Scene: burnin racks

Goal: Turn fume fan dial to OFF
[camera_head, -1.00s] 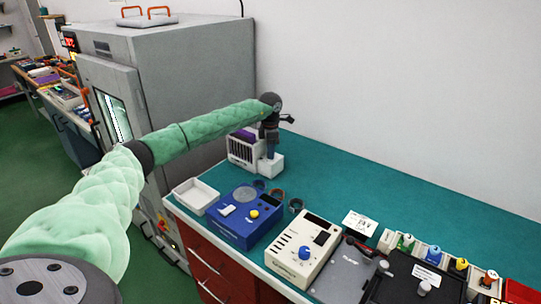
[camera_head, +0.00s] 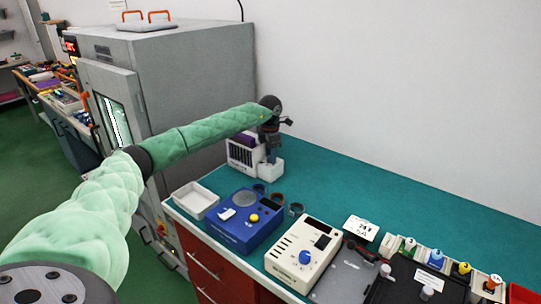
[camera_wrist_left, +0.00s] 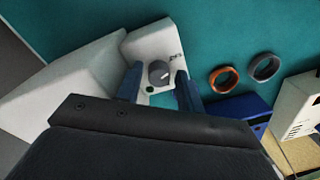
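The fume fan is a white box with a dark grille (camera_head: 241,156) at the back left of the teal bench. Its low white control part stands at its right side (camera_head: 272,170). In the left wrist view the grey round dial (camera_wrist_left: 158,72) with a light pointer mark sits on this white part (camera_wrist_left: 150,43). My left gripper (camera_wrist_left: 158,86) is open, with one blue finger on either side of the dial. I cannot tell whether the fingers touch it. In the head view my left gripper (camera_head: 271,150) points down over the control part and hides the dial. My right gripper is not in view.
A white tray (camera_head: 183,207), a blue device (camera_head: 240,232) and a cream device with a blue knob (camera_head: 285,258) stand along the bench front. Several small rings lie behind the blue device. A large grey chamber (camera_head: 200,75) stands at left. The back right bench is clear.

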